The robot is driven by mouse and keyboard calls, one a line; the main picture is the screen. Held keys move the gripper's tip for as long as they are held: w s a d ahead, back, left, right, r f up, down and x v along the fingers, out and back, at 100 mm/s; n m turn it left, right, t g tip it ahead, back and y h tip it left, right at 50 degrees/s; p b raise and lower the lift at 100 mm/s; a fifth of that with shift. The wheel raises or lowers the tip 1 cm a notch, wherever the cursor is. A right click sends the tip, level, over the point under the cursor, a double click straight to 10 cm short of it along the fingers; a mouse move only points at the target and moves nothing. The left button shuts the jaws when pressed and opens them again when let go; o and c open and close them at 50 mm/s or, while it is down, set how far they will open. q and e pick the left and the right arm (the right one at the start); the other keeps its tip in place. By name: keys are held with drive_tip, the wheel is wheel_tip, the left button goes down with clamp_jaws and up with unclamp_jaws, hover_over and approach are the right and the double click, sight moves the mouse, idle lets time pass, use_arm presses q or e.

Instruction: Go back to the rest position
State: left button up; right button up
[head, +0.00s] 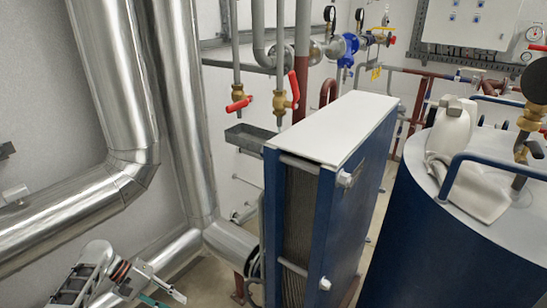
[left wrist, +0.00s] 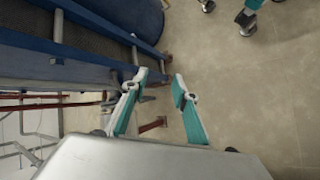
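My left gripper (head: 165,290) is at the bottom left of the head view, low in front of the silver pipes and left of the plate exchanger (head: 340,130). In the left wrist view its two teal fingers (left wrist: 160,78) stand apart with nothing between them, so it is open and empty. Floor and part of a blue framed unit show beyond the fingertips. My right gripper does not show in the head view, and I cannot make it out in the left wrist view.
Thick silver pipes (head: 180,100) run down the left side. Red-handled valves (head: 280,102) and a small grey tray (head: 250,137) are behind the exchanger. Bare floor (left wrist: 250,85) shows in the wrist view.

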use_arm(q)
drive_tip(key=w+a+f+m+t+y, duration=0.1)
drive_tip(key=w+a+f+t+y, duration=0.2)
drive_tip(key=w+a, duration=0.4)
drive_tip(key=w+a+f+t+y, duration=0.1)
drive_tip(key=w+a+t+y, duration=0.2)
drive_tip(key=w+a+y, duration=0.5)
drive_tip(key=w+a+r+m+t+y, duration=0.2)
drive_tip(key=w+a+r+m+t, duration=0.5)
drive_tip(key=a+r, duration=0.25)
drive_tip(key=s+d+f+m+h, duration=0.1)
drive_tip(key=s+d+f, duration=0.3)
drive_tip(key=s+d, duration=0.3)
drive_tip(key=s+d+f+g+h, duration=0.1)
drive_tip(key=s+d+f+h, duration=0.1)
drive_tip(key=s+d+f, duration=0.4)
drive_tip(key=s+d+f+m+h, duration=0.1)
drive_tip(key=s+d+f, duration=0.2)
drive_tip(key=s+d, duration=0.55)
drive_tip(key=s+d+r, duration=0.1)
drive_tip(key=s+d, duration=0.2)
drive_tip(key=s, duration=0.4)
drive_tip(key=s+d+r+h, duration=0.1)
drive_tip(key=s+d, duration=0.3)
drive_tip(key=s, duration=0.3)
drive_tip(key=s+d+r+n+h, duration=0.1)
drive_tip(key=s+d, duration=0.3)
drive_tip(key=s, duration=0.3)
drive_tip(key=shift+r+g, duration=0.4)
